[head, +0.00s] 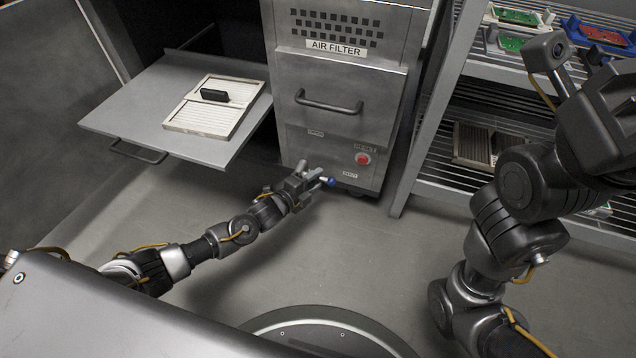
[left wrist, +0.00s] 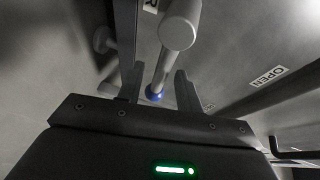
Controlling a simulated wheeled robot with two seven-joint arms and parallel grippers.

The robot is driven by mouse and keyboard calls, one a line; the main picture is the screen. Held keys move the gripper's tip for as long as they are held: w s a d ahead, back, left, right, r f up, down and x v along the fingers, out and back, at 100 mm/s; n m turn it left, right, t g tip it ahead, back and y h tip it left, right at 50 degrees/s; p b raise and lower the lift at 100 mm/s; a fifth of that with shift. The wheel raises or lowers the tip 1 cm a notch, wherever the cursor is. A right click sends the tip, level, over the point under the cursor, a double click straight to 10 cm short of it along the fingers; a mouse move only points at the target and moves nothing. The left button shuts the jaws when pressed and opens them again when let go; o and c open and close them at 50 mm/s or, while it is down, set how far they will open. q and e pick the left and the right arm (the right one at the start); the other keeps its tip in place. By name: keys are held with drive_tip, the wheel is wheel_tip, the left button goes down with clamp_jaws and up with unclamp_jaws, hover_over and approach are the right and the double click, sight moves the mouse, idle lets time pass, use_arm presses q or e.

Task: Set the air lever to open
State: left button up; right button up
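The air lever, with a blue tip (head: 329,181), sticks out low on the front of the air filter cabinet (head: 345,85). My left gripper (head: 316,175) is at the lever. In the left wrist view the lever's grey bar (left wrist: 176,45) and blue end (left wrist: 153,94) show between the two spread fingers (left wrist: 160,88). A gap shows on the right finger's side; contact on the left side is unclear. An OPEN label (left wrist: 268,76) is right of the lever in that view. My right arm's end (head: 605,110) is raised at the right edge; its fingers are not clear.
A red button (head: 362,158) sits just above and right of the lever. A drawer handle (head: 328,103) is higher up. A pulled-out shelf (head: 130,110) with a filter panel (head: 214,106) is at left. A wire rack (head: 470,105) stands at right. The floor in front is clear.

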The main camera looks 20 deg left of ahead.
use_arm(q)
drive_tip(key=shift+x, duration=0.85)
drive_tip(key=shift+c, duration=0.4)
clamp_jaws()
